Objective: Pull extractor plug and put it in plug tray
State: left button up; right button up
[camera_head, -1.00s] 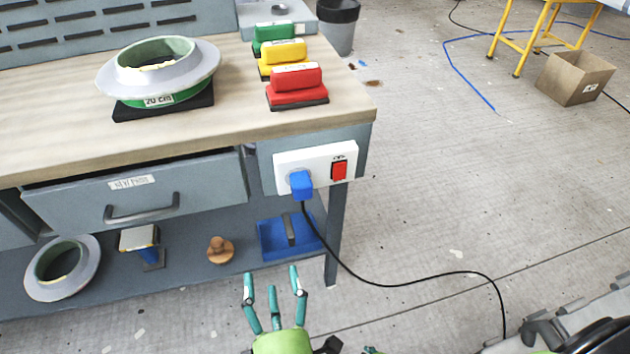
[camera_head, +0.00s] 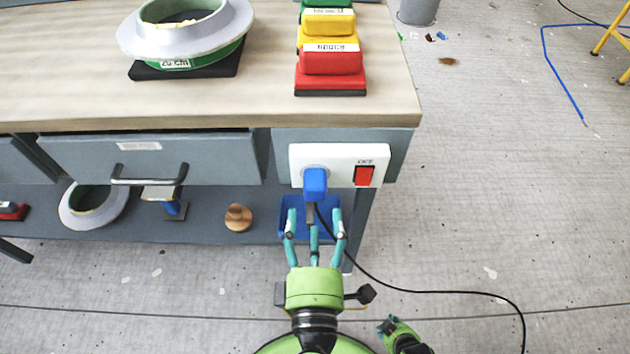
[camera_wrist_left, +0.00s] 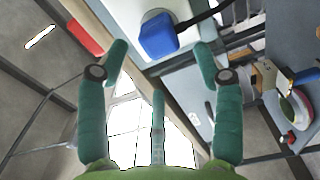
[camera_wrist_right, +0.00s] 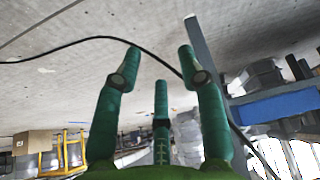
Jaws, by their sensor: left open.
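The blue extractor plug (camera_head: 315,183) sits in the white socket panel (camera_head: 338,160) on the bench front, with a black cable (camera_head: 440,291) hanging from it to the floor. It also shows in the left wrist view (camera_wrist_left: 158,36), ahead of the fingertips. The blue plug tray (camera_head: 289,222) is on the lower shelf below, partly hidden by my left gripper (camera_head: 315,218). That gripper is open and empty, just below and in front of the plug. My right gripper (camera_wrist_right: 160,55) shows open and empty in its wrist view; in the head view it is low, right of the left one.
A red switch (camera_head: 365,176) is right of the plug. Red (camera_head: 331,68) and yellow blocks stand above on the bench top, with a ring mould (camera_head: 187,37) at left. A drawer handle (camera_head: 150,175) juts out. Floor to the right is mostly clear.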

aim_at(315, 196)
pick_arm(q)
jog(key=w, duration=0.2)
jog(key=w+p, duration=0.1)
jog(key=w, duration=0.2)
jog(key=shift+w+r, duration=0.2)
jog(key=shift+w, duration=0.1)
jog(key=shift+w+f+p, duration=0.2)
jog(key=shift+w+p, duration=0.5)
jog(key=shift+w, duration=0.45)
pick_arm(e)
jog(key=shift+g, duration=0.8)
jog(key=s, duration=0.5)
jog(key=shift+s+d+r, duration=0.2)
jog(key=shift+r, duration=0.2)
jog(key=shift+s, duration=0.25)
pick_arm(q)
jog(key=shift+p, duration=0.55)
pick_arm(e)
jog(key=shift+r, duration=0.25)
